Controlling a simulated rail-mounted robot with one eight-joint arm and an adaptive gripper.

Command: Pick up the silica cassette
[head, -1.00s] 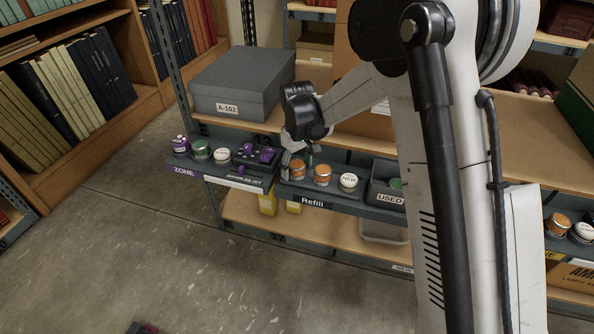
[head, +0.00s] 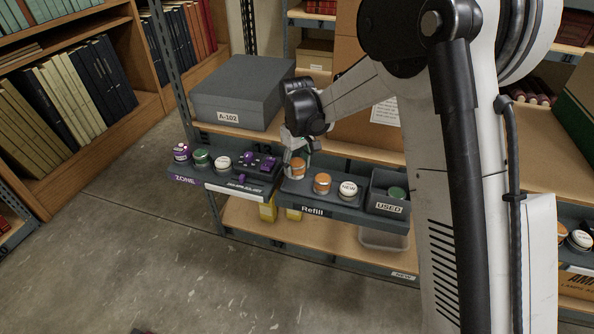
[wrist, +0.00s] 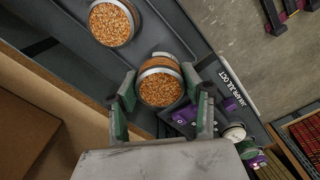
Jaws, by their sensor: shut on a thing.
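The silica cassette, a round metal-rimmed canister of orange beads (wrist: 161,88), is between the two fingers of my gripper (wrist: 160,100) in the wrist view. In the head view my gripper (head: 298,158) is shut on this orange cassette (head: 298,168) over the left end of the Refill tray (head: 292,188). The cassette appears raised a little above its neighbours; its underside is hidden. A second orange cassette (head: 322,183) sits to its right in the tray and also shows in the wrist view (wrist: 111,23).
A white-topped cassette marked NEW (head: 348,190) and a USED bin (head: 389,207) holding a green-topped one stand to the right. Left is the ZONE tray (head: 185,180) with several cassettes and purple parts. A grey A-102 box (head: 240,92) stands behind on the shelf.

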